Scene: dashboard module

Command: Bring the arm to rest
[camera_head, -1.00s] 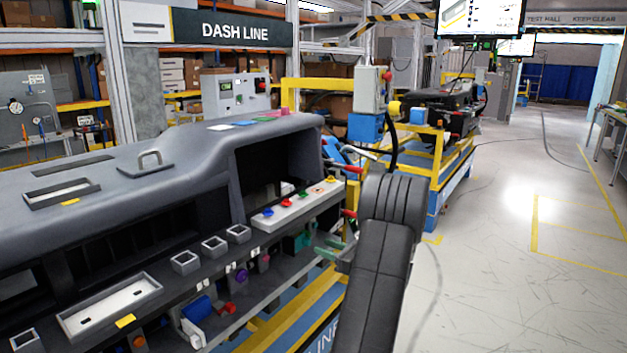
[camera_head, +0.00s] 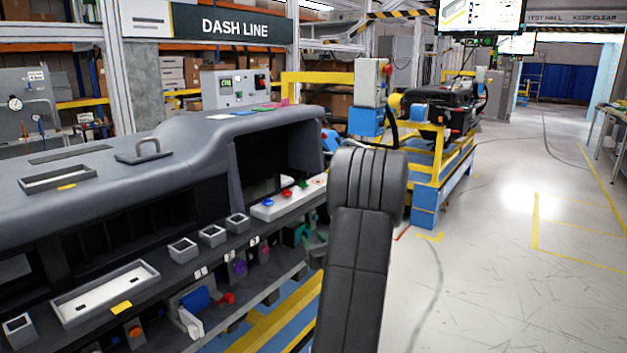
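My arm's black link (camera_head: 358,265) stands in the lower middle of the head view, its rounded top in front of the dashboard's right end. My gripper cannot be made out; a small grey part shows at the link's left edge, and I cannot tell what it is. The grey dashboard module (camera_head: 195,140) fills the left side. Its front ledge carries several small square sockets and a larger pale recessed tray (camera_head: 105,292). A white strip with coloured buttons (camera_head: 288,193) lies in the right opening. The link hides part of the dashboard's right end.
A yellow and blue cart (camera_head: 428,185) with black parts stands behind and right of the dashboard. A control box (camera_head: 370,82) with a red button stands above it. The floor (camera_head: 490,260) on the right is clear. A bench (camera_head: 612,140) stands at the far right.

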